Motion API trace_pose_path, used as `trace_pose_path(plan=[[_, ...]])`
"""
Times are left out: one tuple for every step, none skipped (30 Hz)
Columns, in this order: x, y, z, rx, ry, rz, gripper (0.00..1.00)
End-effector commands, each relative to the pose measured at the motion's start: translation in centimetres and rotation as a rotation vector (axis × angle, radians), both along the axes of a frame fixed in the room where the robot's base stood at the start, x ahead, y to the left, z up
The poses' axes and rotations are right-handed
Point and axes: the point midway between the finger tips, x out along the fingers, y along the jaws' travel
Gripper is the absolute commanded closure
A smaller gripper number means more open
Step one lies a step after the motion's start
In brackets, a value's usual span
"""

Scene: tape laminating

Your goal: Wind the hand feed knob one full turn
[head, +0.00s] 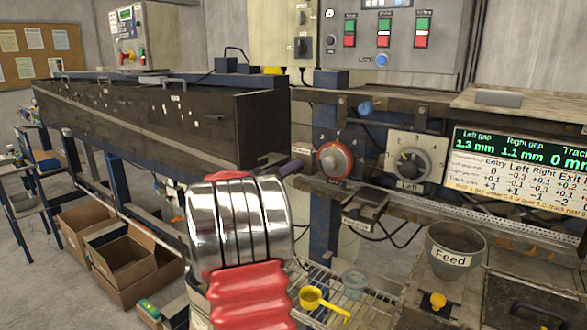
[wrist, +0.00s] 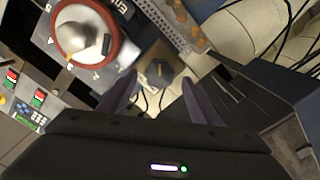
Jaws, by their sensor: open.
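A round knob with a red rim and a grey centre (head: 335,160) sits on a small grey panel below the rail. It also shows at the upper left of the wrist view (wrist: 85,30), to the left of my gripper. I can read no label naming it the hand feed knob. My gripper (wrist: 158,80) is open, its two purple fingers apart with nothing held between them. A dark, many-sided piece (wrist: 158,72) shows beyond the gap; I cannot tell what it is.
A grey dial (head: 410,165) and a lit gap display (head: 518,160) are to the right of the knob. A blue knob (head: 366,107) is above. A long dark housing (head: 150,120) extends left. A Feed pot (head: 455,250) stands at lower right.

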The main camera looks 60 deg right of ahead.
Motion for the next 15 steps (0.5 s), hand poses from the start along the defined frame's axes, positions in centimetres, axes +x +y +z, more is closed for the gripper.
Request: trace_pose_path(plan=[[-0.2,-0.9,-0.1,0.0,0.001,-0.001,0.43],[-0.3,-1.3,-0.1,0.0,0.0,-0.002,0.43],[-0.4,-1.8,-0.1,0.0,0.001,-0.002,0.43],[-0.4,-2.2,-0.1,0.0,0.0,-0.002,0.43],[-0.5,-2.6,-0.1,0.0,0.001,-0.001,0.43],[-0.5,-3.0,-0.1,0.0,0.001,-0.001,0.43],[-0.6,-3.2,-0.1,0.0,0.001,-0.001,0.43],[-0.6,-3.4,0.0,0.0,0.0,-0.001,0.43],[-0.6,-3.7,0.0,-0.001,0.0,-0.001,0.43],[-0.7,-3.8,0.0,0.0,0.001,-0.001,0.43],[-0.7,-3.9,0.0,0.0,0.001,-0.001,0.43],[-0.7,-4.0,0.0,0.001,0.001,-0.001,0.43],[-0.7,-4.0,-0.1,0.001,0.001,-0.001,0.43],[-0.7,-4.0,-0.1,0.001,0.001,-0.001,0.43],[-0.7,-4.0,0.0,0.001,0.001,-0.001,0.43]])
